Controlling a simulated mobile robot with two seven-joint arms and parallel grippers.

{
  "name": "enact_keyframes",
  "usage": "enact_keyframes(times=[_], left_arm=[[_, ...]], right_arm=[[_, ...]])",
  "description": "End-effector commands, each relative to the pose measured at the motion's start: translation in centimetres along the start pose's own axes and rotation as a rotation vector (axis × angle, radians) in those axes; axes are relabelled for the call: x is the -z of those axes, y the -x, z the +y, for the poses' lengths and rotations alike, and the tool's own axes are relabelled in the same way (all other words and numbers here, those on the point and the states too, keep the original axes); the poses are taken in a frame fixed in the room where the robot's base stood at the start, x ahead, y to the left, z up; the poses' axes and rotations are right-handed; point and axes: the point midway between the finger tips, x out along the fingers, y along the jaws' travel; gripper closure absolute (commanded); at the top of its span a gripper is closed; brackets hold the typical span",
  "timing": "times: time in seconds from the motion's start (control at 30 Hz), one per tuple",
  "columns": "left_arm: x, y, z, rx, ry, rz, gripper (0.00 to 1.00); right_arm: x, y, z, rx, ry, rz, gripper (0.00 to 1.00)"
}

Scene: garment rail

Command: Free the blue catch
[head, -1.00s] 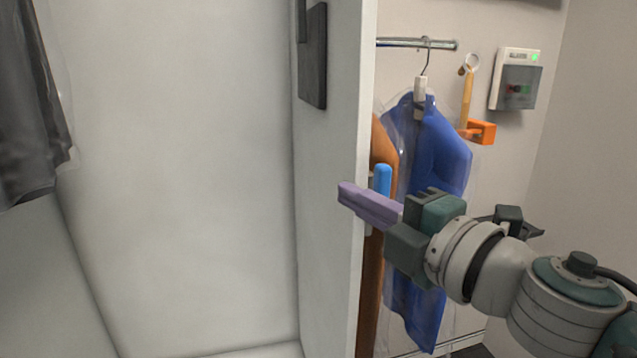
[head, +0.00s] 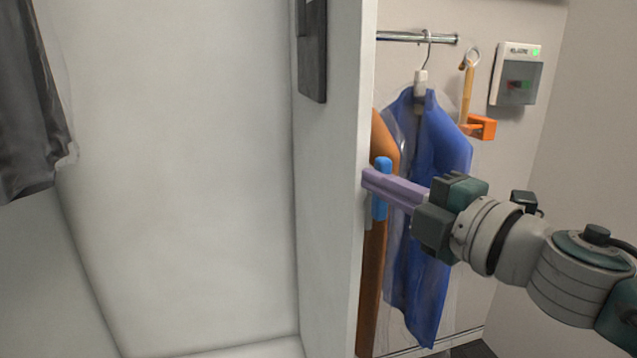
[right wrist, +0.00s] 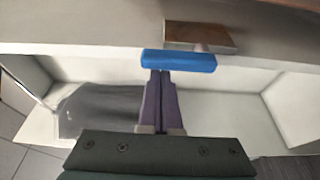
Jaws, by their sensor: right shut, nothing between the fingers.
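The blue catch (head: 381,172) is a short upright blue bar beside the edge of the white partition. It also shows in the right wrist view (right wrist: 178,61), lying across the picture next to a brown metal plate (right wrist: 200,37). My right gripper (head: 369,180) has purple fingers, shut and empty. In the head view the fingers cross in front of the catch and hide its middle. In the right wrist view the fingertips (right wrist: 161,74) are at the catch's near edge; I cannot tell whether they touch it. My left gripper is not in view.
The white partition (head: 338,200) stands just left of the fingertips. Behind the arm, a blue garment (head: 435,150) and a brown one (head: 372,260) hang from a rail (head: 400,37). An orange hook piece (head: 482,127) and a wall box (head: 517,75) are at right.

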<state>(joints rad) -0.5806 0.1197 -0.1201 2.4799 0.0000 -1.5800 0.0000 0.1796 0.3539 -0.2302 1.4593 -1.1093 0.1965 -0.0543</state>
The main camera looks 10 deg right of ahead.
Motion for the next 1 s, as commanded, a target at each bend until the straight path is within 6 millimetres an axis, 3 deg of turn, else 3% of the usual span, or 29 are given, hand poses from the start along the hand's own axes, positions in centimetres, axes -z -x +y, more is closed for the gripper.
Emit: enact_keyframes(times=[0.67, 1.0], left_arm=[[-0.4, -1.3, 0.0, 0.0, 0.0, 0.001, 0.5], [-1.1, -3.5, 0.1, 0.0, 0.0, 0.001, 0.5]], right_arm=[[-0.8, 0.2, 0.0, -0.045, -0.126, -0.003, 1.0], [-2.0, 0.7, -0.3, -0.126, -0.357, -0.003, 1.0]])
